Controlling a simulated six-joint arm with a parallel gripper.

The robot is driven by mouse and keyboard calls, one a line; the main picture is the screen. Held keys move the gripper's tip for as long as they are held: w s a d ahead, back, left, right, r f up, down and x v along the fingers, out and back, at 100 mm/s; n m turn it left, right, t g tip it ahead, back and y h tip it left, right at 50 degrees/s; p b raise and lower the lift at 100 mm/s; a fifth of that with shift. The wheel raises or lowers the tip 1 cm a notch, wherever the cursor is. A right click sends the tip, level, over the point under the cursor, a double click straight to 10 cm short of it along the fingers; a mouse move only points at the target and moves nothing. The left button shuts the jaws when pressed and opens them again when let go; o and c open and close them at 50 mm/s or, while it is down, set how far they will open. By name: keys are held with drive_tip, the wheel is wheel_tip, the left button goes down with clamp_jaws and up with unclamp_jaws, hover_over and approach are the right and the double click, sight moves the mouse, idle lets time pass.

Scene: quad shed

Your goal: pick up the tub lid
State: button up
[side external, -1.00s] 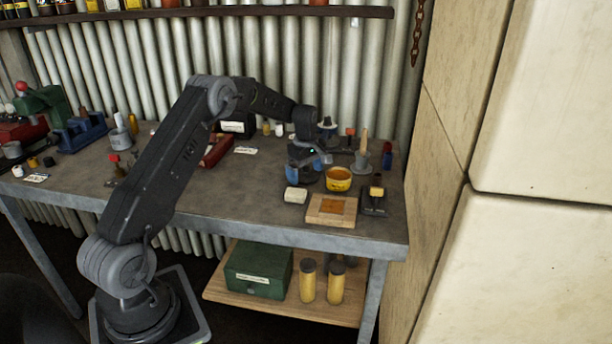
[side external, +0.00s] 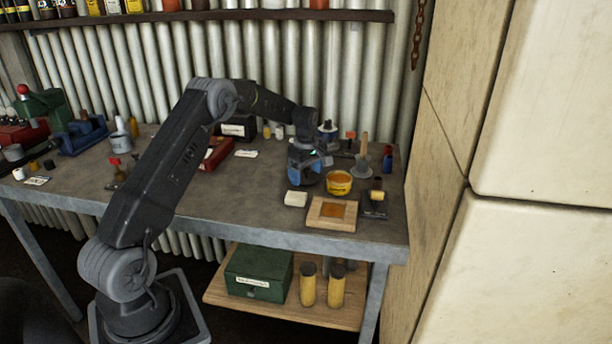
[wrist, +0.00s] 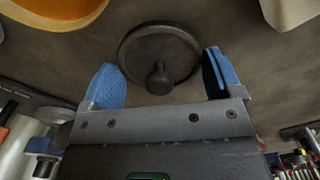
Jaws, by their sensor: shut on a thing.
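The tub lid (wrist: 158,50) is a dark, flat disc with a small knob at its middle, seen in the wrist view. In the side view my gripper (side external: 306,180) is low over the bench, left of the yellow tub. The lid is mostly hidden by the fingers there. The yellow tub (side external: 339,188) stands open with orange contents, and part of it shows in the wrist view (wrist: 70,22).
A whitish block (side external: 296,199) lies in front of my gripper. A wooden frame with an orange centre (side external: 318,222) and a dark brush-like tool (side external: 374,212) lie near the front edge. Pots and bottles stand behind.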

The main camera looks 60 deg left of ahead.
wheel_tip(320, 180, up, 4)
drive_tip(key=shift+f, duration=0.1)
drive_tip(key=s+a+r, duration=0.6)
drive_tip(key=s, duration=0.3)
approach(306, 169)
drive_tip(key=shift+d+f, duration=0.25)
drive_tip(key=shift+d, duration=0.35)
drive_tip(key=w+d, duration=0.5)
drive_tip(key=d, duration=0.3)
drive_tip(key=shift+w+a+f, duration=0.1)
drive_tip(key=shift+f, duration=1.5)
drive_tip(key=shift+w+a+f, duration=0.1)
drive_tip(key=shift+f, duration=1.45)
drive_tip(key=shift+f, duration=0.2)
drive_tip(key=o, duration=0.7)
